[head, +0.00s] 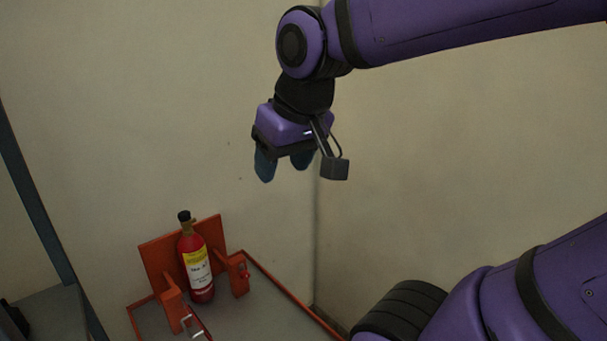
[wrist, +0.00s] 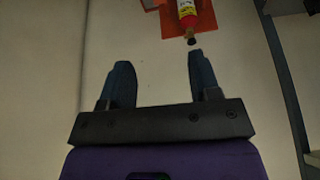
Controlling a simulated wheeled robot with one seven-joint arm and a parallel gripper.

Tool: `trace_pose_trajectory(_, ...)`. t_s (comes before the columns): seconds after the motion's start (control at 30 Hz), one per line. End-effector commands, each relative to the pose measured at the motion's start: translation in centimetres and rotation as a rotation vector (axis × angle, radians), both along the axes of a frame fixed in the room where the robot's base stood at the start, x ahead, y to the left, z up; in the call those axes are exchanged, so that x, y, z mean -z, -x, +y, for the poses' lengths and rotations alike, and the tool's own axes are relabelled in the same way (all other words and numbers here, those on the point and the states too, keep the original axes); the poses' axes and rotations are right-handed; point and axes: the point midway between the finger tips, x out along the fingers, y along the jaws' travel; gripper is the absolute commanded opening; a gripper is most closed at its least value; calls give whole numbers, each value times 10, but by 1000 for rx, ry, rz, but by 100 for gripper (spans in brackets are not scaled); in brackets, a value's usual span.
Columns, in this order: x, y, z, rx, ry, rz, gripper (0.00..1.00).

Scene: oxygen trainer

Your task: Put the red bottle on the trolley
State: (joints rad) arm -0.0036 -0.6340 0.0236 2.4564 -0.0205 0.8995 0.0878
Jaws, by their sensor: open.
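The red bottle (head: 197,268) has a black cap and a yellow and white label. It stands upright on the grey deck of the orange-framed trolley (head: 160,258), in front of an orange back plate and between two orange brackets. In the wrist view the bottle (wrist: 187,12) shows at the top edge, cut off, with the orange plate (wrist: 205,22) beside it. My gripper (head: 284,172) is open and empty, fingers down, well above and to the right of the bottle. Its two fingers also show in the wrist view (wrist: 160,78).
Pale walls meet in a corner behind the trolley. A dark post (head: 40,205) and a grey surface (head: 50,312) stand at the left. The space between my gripper and the bottle is clear.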

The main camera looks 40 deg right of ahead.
Motion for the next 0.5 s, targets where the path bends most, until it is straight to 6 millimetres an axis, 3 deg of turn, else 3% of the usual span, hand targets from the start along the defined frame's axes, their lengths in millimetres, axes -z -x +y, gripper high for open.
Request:
trace_pose_trajectory(0.1, 5, 24, -3, -27, -1, -26, 57)
trace_pose_trajectory(0.2, 8, 35, -3, -43, 1, -37, 57)
trace_pose_trajectory(0.5, 10, 41, -4, -52, 0, -40, 57)
